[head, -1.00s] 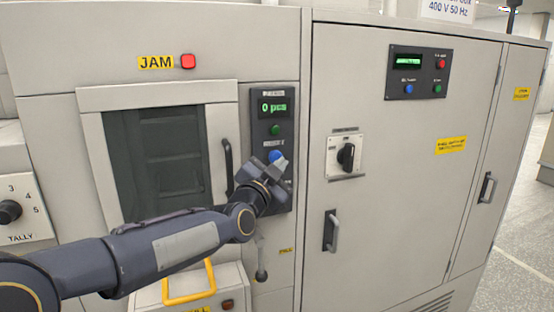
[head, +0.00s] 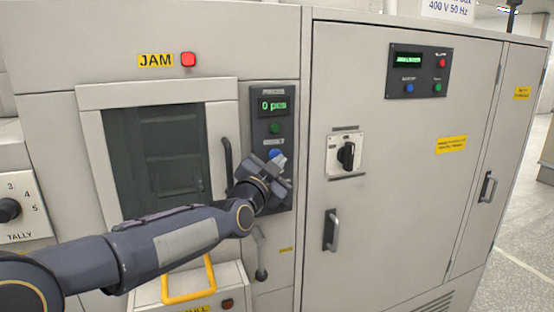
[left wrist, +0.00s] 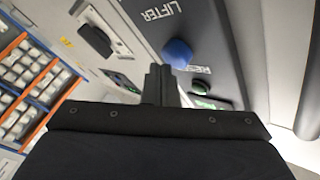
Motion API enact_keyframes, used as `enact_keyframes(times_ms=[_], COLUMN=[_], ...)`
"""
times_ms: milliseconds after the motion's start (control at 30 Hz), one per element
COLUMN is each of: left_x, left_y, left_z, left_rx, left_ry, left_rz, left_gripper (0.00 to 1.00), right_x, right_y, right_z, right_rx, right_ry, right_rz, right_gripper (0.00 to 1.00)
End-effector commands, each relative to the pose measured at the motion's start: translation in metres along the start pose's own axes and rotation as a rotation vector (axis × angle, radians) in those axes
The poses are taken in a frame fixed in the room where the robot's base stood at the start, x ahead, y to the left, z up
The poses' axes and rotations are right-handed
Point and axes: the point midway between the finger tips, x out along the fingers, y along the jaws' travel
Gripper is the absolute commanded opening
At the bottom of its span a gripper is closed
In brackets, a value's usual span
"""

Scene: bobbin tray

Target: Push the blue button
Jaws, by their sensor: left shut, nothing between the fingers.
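The round blue button (head: 275,153) sits on the dark control panel, below a green button and a "0 pcs" display. My left gripper (head: 277,162) is shut and empty, its tips right in front of the button's lower part. In the left wrist view the blue button (left wrist: 178,53) shows beside the word LIFTER, just beyond the shut fingertips (left wrist: 161,72). Whether the tips touch it, I cannot tell. The panel below the button is partly hidden by my gripper. My right gripper is not in view.
A green button (head: 275,128) is just above the blue one. A second small blue button (head: 409,88) is on the right cabinet's panel. A door handle (head: 228,165) stands left of my gripper, and a lever (head: 261,262) is below it. A rotary switch (head: 346,155) is to the right.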

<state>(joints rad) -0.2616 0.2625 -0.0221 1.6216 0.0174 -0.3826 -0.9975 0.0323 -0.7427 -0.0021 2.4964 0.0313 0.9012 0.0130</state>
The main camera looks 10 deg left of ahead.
Motion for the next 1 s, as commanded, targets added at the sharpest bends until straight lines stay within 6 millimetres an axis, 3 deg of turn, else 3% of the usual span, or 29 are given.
enact_keyframes(times_ms=[1000], left_x=[0.006], left_y=[-0.0042], left_z=[0.0049], left_rx=[0.0], left_ry=[-0.001], left_rz=[0.0], left_gripper=[0.0], right_x=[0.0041], right_y=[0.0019], right_z=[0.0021], right_rx=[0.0], right_ry=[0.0], right_rz=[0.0], right_gripper=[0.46])
